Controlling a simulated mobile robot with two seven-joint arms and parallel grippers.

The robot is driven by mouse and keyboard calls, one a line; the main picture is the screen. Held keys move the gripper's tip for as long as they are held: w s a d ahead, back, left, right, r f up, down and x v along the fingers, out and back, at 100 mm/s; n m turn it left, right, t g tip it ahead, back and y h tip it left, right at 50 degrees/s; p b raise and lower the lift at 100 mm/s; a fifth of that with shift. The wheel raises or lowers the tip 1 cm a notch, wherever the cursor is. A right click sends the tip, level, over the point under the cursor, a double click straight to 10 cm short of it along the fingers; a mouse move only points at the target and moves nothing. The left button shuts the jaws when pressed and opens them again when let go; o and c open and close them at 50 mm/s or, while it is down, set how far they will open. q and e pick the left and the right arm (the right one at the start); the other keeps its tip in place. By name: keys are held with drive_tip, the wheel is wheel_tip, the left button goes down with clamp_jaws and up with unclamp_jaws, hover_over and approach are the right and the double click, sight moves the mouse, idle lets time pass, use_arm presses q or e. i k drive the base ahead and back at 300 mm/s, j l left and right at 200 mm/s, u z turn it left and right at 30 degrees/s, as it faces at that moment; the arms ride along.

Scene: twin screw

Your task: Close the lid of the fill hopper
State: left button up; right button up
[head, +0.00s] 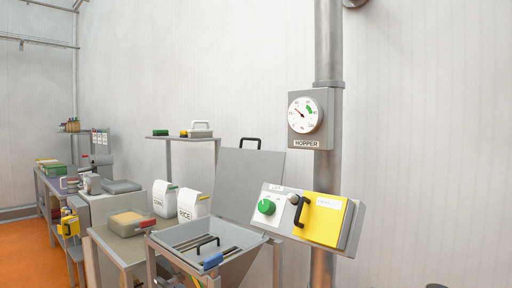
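The fill hopper (262,244) is a grey open-topped metal bin at the lower middle of the head view. Its lid (248,185) is a flat grey panel standing raised at the back of the hopper, leaning slightly back, with a black handle (250,141) on its top edge. Inside the opening are grey bars and a black handle (207,243). A blue piece (212,260) sits at the front rim. Neither of my grippers is in view.
A control box (268,208) with a green knob and yellow cover stands right of the hopper on a grey pole (328,60), below a dial gauge (305,114) marked HOPPER. A table (120,247) at left holds white bags (193,205) and a box (131,220).

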sight(241, 174)
drive_tip(key=k+l, duration=0.2)
drive_tip(key=l, duration=0.2)
drive_tip(key=j+z, duration=0.1)
drive_tip(key=z, duration=0.9)
drive_tip(key=j+z, duration=0.35)
drive_tip(key=k+j+z, duration=0.1)
drive_tip(key=j+z, duration=0.3)
drive_tip(key=k+j+z, duration=0.25)
drive_tip(key=j, duration=0.25)
drive_tip(key=k+j+z, duration=0.25)
drive_tip(key=j, duration=0.25)
drive_tip(key=k+j+z, duration=0.2)
drive_tip(key=j, duration=0.2)
drive_tip(key=k+j, duration=0.2)
drive_tip(key=j, duration=0.15)
drive_tip(key=k+j+z, duration=0.1)
drive_tip(key=k+j, duration=0.15)
drive_tip(key=j, duration=0.1)
